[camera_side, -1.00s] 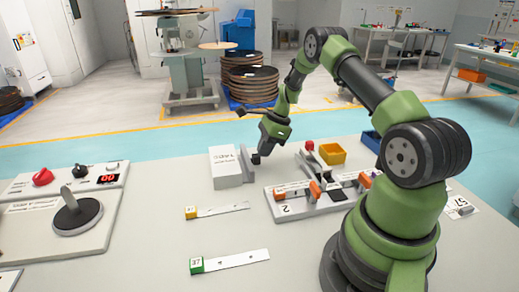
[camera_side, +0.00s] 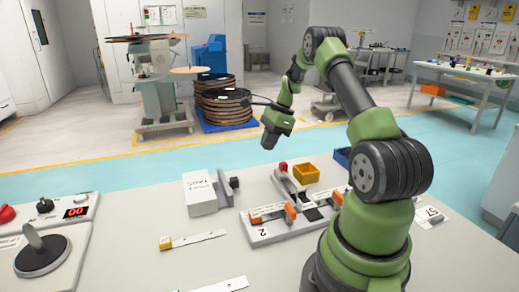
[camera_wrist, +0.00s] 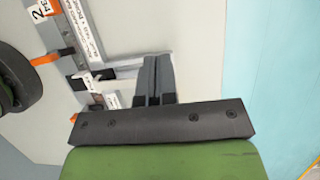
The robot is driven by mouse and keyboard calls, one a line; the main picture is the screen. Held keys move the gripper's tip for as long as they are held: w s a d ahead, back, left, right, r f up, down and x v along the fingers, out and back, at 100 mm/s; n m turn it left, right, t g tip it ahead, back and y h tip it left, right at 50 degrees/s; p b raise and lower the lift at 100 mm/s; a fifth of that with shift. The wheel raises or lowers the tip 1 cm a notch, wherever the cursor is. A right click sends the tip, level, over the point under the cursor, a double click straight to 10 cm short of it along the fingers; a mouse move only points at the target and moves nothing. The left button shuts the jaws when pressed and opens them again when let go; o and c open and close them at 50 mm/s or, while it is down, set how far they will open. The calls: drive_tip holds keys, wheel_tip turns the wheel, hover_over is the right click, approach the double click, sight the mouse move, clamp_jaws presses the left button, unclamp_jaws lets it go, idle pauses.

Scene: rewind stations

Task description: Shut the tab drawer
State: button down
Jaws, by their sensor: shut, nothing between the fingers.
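The tab drawer's white box (camera_side: 200,194), with a label on top, stands on the bench in the side view. I cannot tell if a small gap remains. My gripper (camera_side: 268,145) is above and to the right of the knob, apart from it and empty. In the wrist view the fingers of my gripper (camera_wrist: 158,78) are together. I cannot make out the drawer in the wrist view.
A station plate marked 2 (camera_side: 262,236) with orange clips lies right of the drawer. A yellow bin (camera_side: 306,173) and a blue bin (camera_side: 342,157) stand behind it. A label strip (camera_side: 193,240) lies in front. A control panel with a dial is at the left.

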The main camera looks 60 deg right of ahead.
sight(233, 179)
drive_tip(key=x, duration=0.9)
drive_tip(key=shift+w+a+r, duration=0.1)
drive_tip(key=shift+w+a, duration=0.8)
drive_tip(key=shift+a, duration=0.05)
drive_tip(key=shift+w+a, duration=0.45)
drive_tip(key=shift+w+a, duration=1.25)
